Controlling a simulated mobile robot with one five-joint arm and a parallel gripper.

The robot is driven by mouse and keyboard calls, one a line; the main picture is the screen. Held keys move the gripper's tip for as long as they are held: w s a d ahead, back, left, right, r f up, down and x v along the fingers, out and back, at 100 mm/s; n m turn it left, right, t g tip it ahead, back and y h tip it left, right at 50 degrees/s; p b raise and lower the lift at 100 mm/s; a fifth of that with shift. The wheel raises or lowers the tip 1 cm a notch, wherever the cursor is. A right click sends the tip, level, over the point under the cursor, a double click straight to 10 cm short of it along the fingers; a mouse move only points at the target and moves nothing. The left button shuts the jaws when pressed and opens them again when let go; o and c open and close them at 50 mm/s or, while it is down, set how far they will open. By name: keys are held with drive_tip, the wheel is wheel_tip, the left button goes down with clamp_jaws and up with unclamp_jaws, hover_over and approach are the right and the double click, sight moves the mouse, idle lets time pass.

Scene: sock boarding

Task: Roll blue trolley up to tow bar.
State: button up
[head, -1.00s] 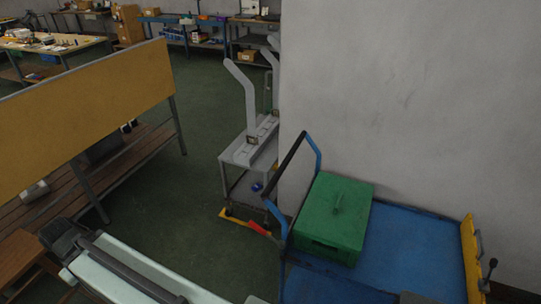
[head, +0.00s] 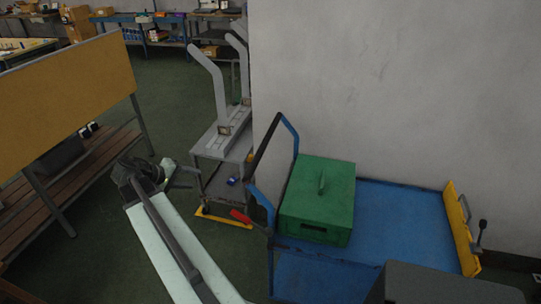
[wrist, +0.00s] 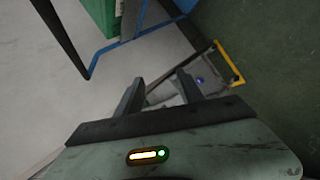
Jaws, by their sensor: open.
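The blue trolley (head: 400,215) has a flat blue deck and stands against the grey wall. Its upright blue handle frame (head: 294,138) has a black grip bar (head: 266,140) on the left end. The handle also shows in the wrist view (wrist: 115,45). My gripper (head: 170,172) is left of the handle in the head view, apart from it. In the wrist view my gripper (wrist: 160,84) has its fingers spread with nothing held between them. A yellow end plate (head: 461,230) with a dark lever stands at the deck's right end. I cannot tell whether this is the tow bar.
A green box (head: 318,205) sits on the deck. A grey shelf cart (head: 222,142) with upright posts and a yellow base edge stands beside the wall corner. A slatted bench (head: 90,180) with a yellow board is at left.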

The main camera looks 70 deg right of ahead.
drive_tip(key=s+d+r+m+g+h+b, duration=0.1)
drive_tip(key=s+d+r+g+b, duration=0.1)
drive_tip(key=s+d, duration=0.9)
drive_tip(key=s+d+r+m+g+h+b, duration=0.2)
drive_tip(key=s+d+r+g, duration=0.1)
drive_tip(key=s+d, duration=0.8)
drive_tip(key=shift+s+d+r+g, duration=0.25)
drive_tip(key=shift+s+d+g, duration=0.1)
drive_tip(key=shift+d+g, duration=0.3)
drive_tip(key=shift+a, duration=0.1)
clamp_jaws()
